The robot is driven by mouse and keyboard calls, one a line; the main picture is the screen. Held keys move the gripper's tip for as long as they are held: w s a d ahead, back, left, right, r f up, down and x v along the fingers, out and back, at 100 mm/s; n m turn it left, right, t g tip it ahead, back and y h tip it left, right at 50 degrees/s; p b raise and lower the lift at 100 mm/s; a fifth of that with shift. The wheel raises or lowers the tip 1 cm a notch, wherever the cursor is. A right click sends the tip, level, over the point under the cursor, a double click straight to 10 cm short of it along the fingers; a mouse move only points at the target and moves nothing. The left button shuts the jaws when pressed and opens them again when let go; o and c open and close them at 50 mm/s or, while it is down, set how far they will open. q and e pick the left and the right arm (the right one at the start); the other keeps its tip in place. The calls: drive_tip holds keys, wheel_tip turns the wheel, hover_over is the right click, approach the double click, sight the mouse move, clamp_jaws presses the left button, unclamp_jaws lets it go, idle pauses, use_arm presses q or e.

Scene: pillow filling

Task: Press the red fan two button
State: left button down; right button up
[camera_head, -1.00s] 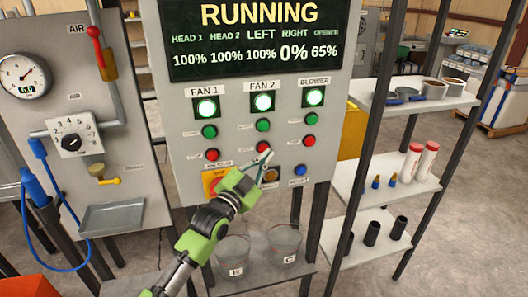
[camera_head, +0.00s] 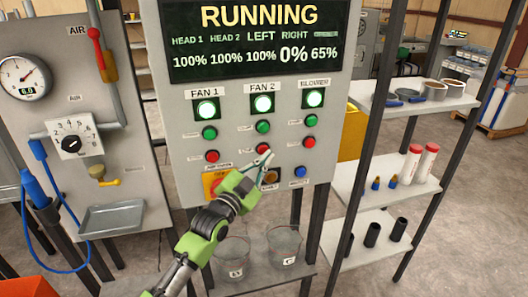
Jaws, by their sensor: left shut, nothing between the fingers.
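The control panel (camera_head: 186,170) fills the middle of the head view, with a display reading RUNNING. The red fan two button (camera_head: 263,148) sits under the green fan two button (camera_head: 263,127) and the lit fan two lamp (camera_head: 262,103). My left gripper (camera_head: 264,156) is shut and empty, with its tips at the lower edge of the red fan two button. I cannot tell whether the tips touch it. The arm covers part of the orange plate (camera_head: 211,185) below. My right gripper is not in view.
Red buttons for fan 1 (camera_head: 212,156) and the blower (camera_head: 309,142) flank it. A blue button (camera_head: 299,171) is below right. Two clear buckets stand on a shelf (camera_head: 305,275) under the panel. A shelf rack (camera_head: 345,185) stands at right, an air panel (camera_head: 140,190) at left.

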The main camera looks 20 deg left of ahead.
use_arm(q)
drive_tip(key=shift+w+a, duration=0.1)
drive_tip(key=shift+w+a, duration=0.15)
drive_tip(key=shift+w, duration=0.15)
drive_tip(key=shift+w+a+r+b, duration=0.1)
drive_tip(key=shift+w+a+b, duration=0.2)
drive_tip(key=shift+w+b, duration=0.1)
idle(1.0)
idle(0.4)
drive_tip(key=shift+s+d+p, duration=0.5)
drive_tip(key=shift+s+p, duration=0.25)
drive_tip(key=shift+s, duration=0.05)
drive_tip(key=s+d+p, duration=0.1)
drive_tip(key=s, duration=0.1)
drive_tip(key=s+d+p, duration=0.2)
